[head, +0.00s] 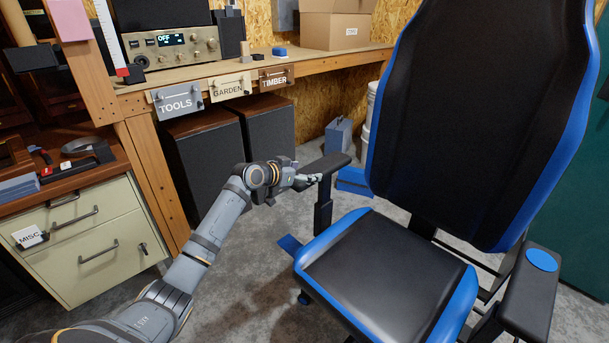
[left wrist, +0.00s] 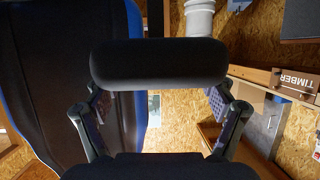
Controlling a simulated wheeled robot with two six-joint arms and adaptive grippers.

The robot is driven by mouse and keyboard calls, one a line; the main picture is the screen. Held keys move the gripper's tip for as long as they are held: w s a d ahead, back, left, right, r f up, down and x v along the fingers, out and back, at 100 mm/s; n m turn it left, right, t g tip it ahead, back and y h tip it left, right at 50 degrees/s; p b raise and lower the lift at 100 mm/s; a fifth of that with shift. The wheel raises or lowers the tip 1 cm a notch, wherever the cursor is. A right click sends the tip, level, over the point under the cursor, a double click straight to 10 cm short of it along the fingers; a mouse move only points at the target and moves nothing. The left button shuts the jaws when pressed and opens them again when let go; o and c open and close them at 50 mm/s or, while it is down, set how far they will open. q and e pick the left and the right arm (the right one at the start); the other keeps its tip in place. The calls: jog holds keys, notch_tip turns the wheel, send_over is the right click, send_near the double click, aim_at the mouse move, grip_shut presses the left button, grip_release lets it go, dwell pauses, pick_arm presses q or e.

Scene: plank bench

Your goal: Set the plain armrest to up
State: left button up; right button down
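The plain armrest (head: 325,166) is a black pad on a dark post at the left side of the black and blue chair (head: 400,260). The pad sits above seat level. My left gripper (head: 305,178) is at the pad's left end, with its fingers partly hard to make out. In the left wrist view the pad (left wrist: 158,64) lies across the picture ahead of the gripper (left wrist: 160,104). The two fingers stand wide apart and the pad hides their tips. I cannot tell if they touch it. My right gripper is not in view.
The other armrest (head: 530,290), with a blue disc on top, is at the right. A bench (head: 270,69) with labelled drawer fronts, dark speakers (head: 205,150) and a drawer cabinet (head: 95,240) stand at the left. Grey floor is open between cabinet and chair.

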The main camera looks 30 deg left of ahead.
pick_arm(q)
jog(key=shift+o, duration=1)
jog(key=shift+f, duration=0.25)
jog(key=shift+s, duration=0.1)
jog(key=v, duration=0.6)
jog(key=shift+s+a, duration=0.15)
jog(key=shift+s+r, duration=0.25)
jog(key=shift+s, duration=0.25)
